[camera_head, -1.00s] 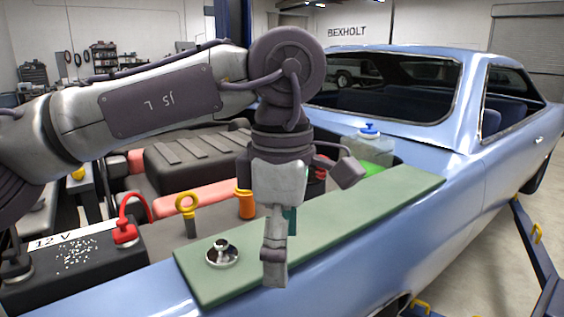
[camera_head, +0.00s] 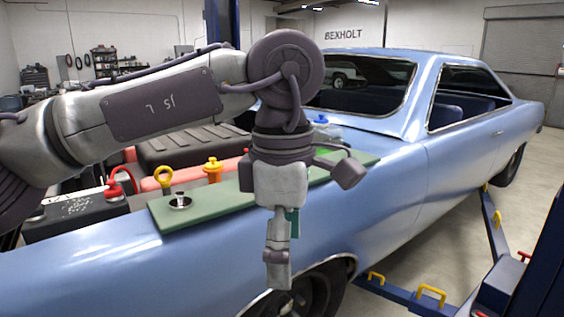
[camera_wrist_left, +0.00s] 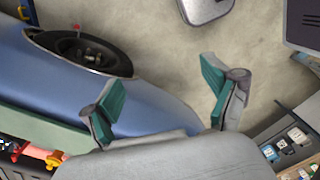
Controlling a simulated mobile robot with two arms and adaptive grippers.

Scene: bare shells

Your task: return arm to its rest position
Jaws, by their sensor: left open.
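My left arm (camera_head: 165,105) reaches in from the left and bends down at the elbow. My left gripper (camera_head: 278,270) hangs in front of the blue car's side, pointing down. In the left wrist view the left gripper (camera_wrist_left: 165,95) is open, with its two teal-padded fingers wide apart and nothing between them. The floor and the car's blue side show beyond it. My right gripper is in neither view.
The blue car (camera_head: 430,190) stands with its engine bay open. A green mat (camera_head: 225,208) on its fender holds a small silver part (camera_head: 180,200). A blue lift arm (camera_head: 410,300) lies low at right. An open drawer (camera_wrist_left: 290,150) holds small items.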

